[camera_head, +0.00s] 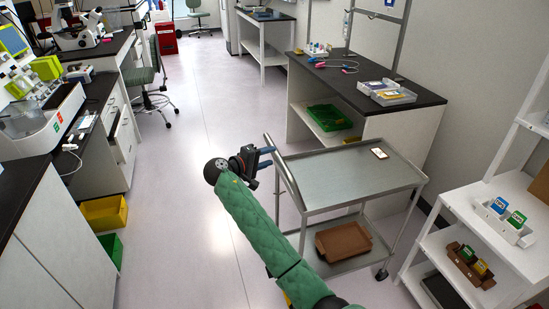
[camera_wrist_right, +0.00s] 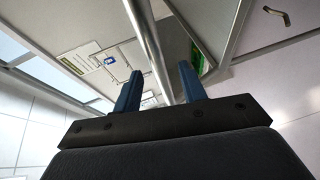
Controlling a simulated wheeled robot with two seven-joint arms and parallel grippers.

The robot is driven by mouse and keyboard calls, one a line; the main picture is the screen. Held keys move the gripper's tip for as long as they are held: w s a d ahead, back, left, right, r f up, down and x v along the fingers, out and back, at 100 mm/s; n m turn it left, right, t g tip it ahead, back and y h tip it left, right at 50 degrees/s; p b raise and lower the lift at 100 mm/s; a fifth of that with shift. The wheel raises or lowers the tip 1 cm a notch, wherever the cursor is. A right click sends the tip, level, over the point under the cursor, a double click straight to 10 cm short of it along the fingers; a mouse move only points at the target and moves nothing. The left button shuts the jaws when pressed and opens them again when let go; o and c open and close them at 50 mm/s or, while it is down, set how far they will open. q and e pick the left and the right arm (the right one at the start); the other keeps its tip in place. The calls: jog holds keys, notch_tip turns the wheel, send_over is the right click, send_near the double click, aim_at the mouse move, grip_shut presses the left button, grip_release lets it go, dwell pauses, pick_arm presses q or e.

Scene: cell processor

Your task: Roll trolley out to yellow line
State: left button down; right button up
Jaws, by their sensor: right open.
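The grey metal trolley (camera_head: 345,180) stands on the floor at the centre right, with its bar handle (camera_head: 284,175) on the left end. My right gripper (camera_head: 267,158) is beside the upper part of that handle, its two blue fingers open and pointing right. In the right wrist view, a metal bar (camera_wrist_right: 146,42) runs lengthwise between the fingertips of the open gripper (camera_wrist_right: 160,85); I cannot tell whether they touch it. The far ends of the bar are out of that view. No yellow line shows on the floor. My left gripper is not in view.
A brown tray (camera_head: 343,240) lies on the trolley's lower shelf and a small card-like item (camera_head: 379,153) on its top. A white shelf rack (camera_head: 480,215) stands close on the right, a dark-topped bench (camera_head: 345,88) behind. The floor (camera_head: 185,190) left of the trolley is clear.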

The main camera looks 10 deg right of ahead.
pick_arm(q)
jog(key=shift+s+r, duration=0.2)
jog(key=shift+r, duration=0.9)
pick_arm(e)
jog(key=shift+v, duration=0.85)
jog(key=s+a+r+m+t+y, duration=0.1)
jog(key=a+r+m+t+y, duration=0.2)
jog(key=y, duration=0.4)
jog(key=s+a+f+n+g+y, duration=0.15)
jog(key=s+f+y, duration=0.35)
jog(key=s, duration=0.5)
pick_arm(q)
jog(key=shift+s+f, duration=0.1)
pick_arm(e)
jog(key=s+d+f+g+y, duration=0.1)
jog(key=s+f+g, duration=0.1)
jog(key=s+f, duration=0.7)
jog(key=s+d+f+g+y, duration=0.1)
jog(key=s+f, duration=0.7)
jog(key=s, duration=1.2)
jog(key=s+d+f+m+g+y, duration=0.1)
jog(key=s+d+f+g, duration=0.2)
jog(key=s+f, duration=0.6)
jog(key=s+g, duration=0.1)
jog(key=s, duration=0.4)
jog(key=shift+s+f, duration=0.15)
jog(key=shift+f, duration=0.15)
